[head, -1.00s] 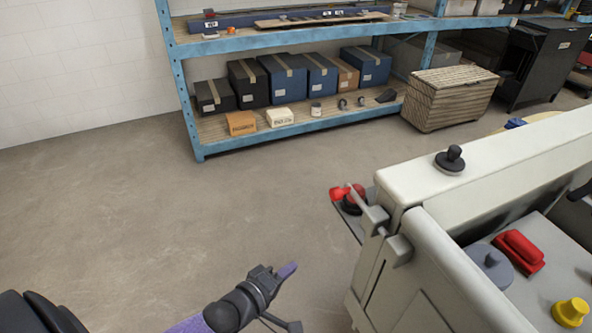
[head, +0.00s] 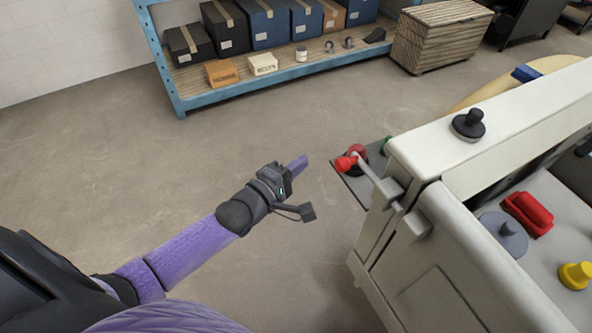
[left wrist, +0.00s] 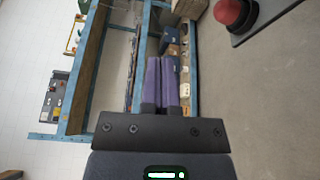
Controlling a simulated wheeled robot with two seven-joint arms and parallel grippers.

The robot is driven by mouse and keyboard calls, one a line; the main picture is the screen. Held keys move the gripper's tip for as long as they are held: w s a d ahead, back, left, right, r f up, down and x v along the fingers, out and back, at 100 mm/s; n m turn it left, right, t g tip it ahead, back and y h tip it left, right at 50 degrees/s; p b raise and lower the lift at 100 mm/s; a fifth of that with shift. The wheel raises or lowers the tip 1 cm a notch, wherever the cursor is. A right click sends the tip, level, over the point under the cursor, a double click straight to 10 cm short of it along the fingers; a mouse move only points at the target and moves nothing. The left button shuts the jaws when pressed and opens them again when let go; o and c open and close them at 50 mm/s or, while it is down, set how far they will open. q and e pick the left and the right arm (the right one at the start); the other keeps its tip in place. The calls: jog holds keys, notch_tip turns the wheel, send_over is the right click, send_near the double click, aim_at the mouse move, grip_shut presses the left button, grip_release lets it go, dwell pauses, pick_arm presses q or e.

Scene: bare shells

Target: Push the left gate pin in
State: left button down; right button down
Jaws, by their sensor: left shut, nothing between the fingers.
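The left gate pin shows in the head view as a grey rod with a red knob (head: 346,163) at its outer end. It runs into grey brackets (head: 391,190) on the corner of a beige trailer-like body (head: 440,165). The knob stands out to the left of the corner. My left gripper (head: 302,162), with purple fingers, is shut and empty in the air left of the red knob, with a gap between them. Its shut fingers also show in the left wrist view (left wrist: 161,82). My right gripper is not in view.
A dark plate (head: 350,185) with a red round part is beside the corner; it shows top right in the left wrist view (left wrist: 262,15). A black knob (head: 468,125) sits on the beige top. Blue shelving (head: 230,92) stands behind. The floor between is clear.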

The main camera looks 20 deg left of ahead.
pick_arm(q)
jog(key=w+d, duration=0.2)
jog(key=d, duration=0.1)
jog(key=w+d, duration=0.1)
jog(key=shift+d+r+p, duration=0.15)
jog(key=shift+d+p, duration=0.15)
jog(key=shift+d, duration=0.1)
jog(key=shift+s, duration=0.1)
jog(key=s+d+p, duration=0.1)
jog(key=d, duration=0.1)
jog(key=s+d+p, duration=0.1)
jog(key=s+d, duration=0.1)
jog(key=shift+s+d, duration=0.15)
